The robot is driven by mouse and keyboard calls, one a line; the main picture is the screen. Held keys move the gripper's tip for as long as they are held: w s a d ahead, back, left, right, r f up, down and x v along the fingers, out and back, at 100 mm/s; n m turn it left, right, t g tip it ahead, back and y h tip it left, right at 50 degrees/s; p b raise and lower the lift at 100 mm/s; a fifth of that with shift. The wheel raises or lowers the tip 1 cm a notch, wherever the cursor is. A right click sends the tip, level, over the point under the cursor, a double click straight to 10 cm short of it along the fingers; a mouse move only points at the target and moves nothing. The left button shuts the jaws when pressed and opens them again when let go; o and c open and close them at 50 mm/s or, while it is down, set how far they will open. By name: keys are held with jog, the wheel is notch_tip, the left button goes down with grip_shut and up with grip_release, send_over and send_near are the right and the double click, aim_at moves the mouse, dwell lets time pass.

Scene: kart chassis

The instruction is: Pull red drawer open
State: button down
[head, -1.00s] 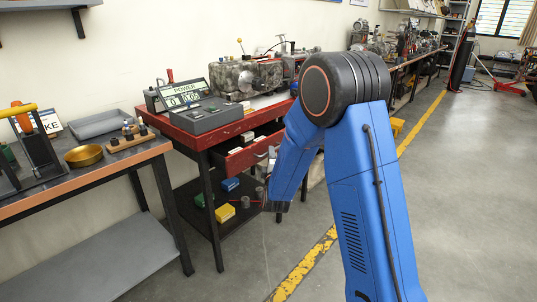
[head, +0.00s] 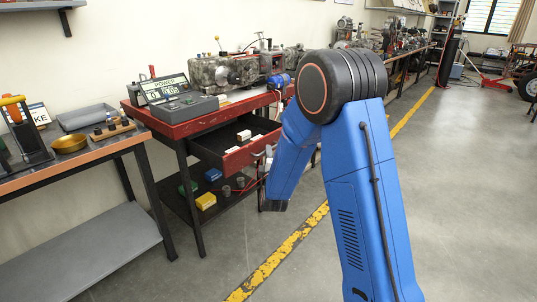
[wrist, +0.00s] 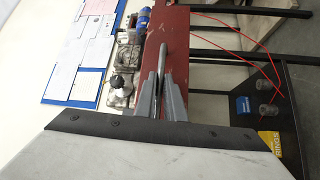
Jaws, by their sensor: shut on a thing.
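The red drawer (head: 250,153) sits under the red-topped bench in the head view. It stands open, with its dark inside and a few small white boxes showing. In the wrist view its red front (wrist: 178,45) runs up the middle, with a grey bar handle (wrist: 164,62) on it. My gripper (wrist: 163,88) is shut on this handle, one grey finger on each side of the bar. In the head view my blue arm hides most of the gripper and part of the drawer front.
On the red bench top (head: 185,127) stand a power readout (head: 165,88) and a grey machine (head: 222,72). The lower shelf holds a yellow box (head: 206,201), a blue box and grey cylinders. A workbench (head: 95,160) stands left. The floor (head: 430,180) at right is clear.

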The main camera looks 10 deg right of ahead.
jog(key=c, duration=1.8)
grip_release()
jog(key=shift+c, duration=0.2)
jog(key=v, duration=1.2)
jog(key=shift+a+r, duration=0.1)
jog(key=s+d+r+m+g+y, duration=0.1)
jog(key=s+m+g, duration=0.4)
jog(key=s, duration=0.8)
jog(key=s+d+r+m+g+y, duration=0.1)
jog(key=s+d+r+m+g, duration=0.2)
jog(key=s, duration=1.1)
jog(key=s+d+r+m+g+y, duration=0.1)
jog(key=s+d+r+m+g, duration=0.2)
jog(key=s, duration=1.1)
jog(key=d+m+g, duration=0.1)
jog(key=m+g, duration=0.2)
jog(key=shift+d+m+g, duration=0.2)
jog(key=shift+m+g, duration=0.1)
